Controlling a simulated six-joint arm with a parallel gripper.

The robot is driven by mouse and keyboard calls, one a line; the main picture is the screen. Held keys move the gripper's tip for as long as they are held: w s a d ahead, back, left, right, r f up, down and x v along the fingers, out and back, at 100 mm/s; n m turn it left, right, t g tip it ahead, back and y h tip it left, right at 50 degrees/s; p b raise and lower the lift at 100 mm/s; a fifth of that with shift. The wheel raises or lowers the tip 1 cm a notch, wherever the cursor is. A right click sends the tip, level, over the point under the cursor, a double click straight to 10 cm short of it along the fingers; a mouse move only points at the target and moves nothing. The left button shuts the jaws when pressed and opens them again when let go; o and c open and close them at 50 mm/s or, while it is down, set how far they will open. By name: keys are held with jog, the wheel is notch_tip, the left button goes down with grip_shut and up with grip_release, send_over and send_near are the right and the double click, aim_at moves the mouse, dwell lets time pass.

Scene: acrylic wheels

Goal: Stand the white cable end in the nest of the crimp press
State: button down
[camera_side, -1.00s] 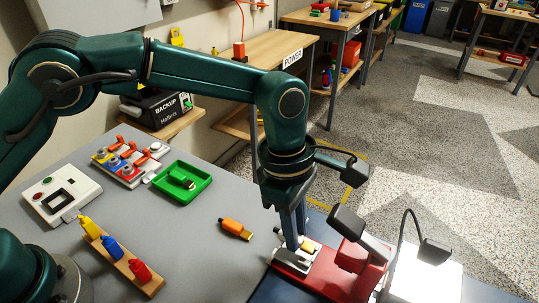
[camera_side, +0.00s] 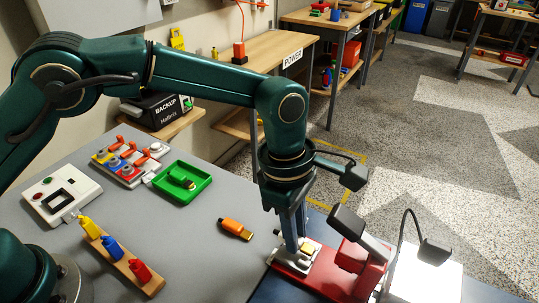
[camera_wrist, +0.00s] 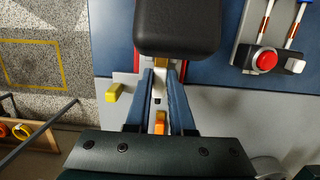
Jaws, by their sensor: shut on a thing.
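My gripper (camera_wrist: 161,98) is shut, its two blue fingers reaching down over the crimp press. The white cable end (camera_wrist: 157,92) shows as a small pale piece between the fingertips in the wrist view. In the side view my gripper (camera_side: 292,244) hides it. The crimp press (camera_side: 313,264) has a red base with a silver plate under the fingers and a red and black head to the right. The nest is mostly hidden by my fingers and the head, so I cannot tell whether the cable end touches it.
A yellow block (camera_wrist: 114,92) is just left of the fingers in the wrist view. An orange connector (camera_side: 235,229) lies on the grey table.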

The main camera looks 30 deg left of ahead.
jog(key=shift+f, duration=0.65)
dwell(1.7)
jog(key=c, duration=0.7)
grip_release()
jog(key=shift+a+r, duration=0.2)
jog(key=shift+r, duration=1.1)
jog(key=shift+a+r, duration=0.2)
jog(key=shift+r, duration=1.05)
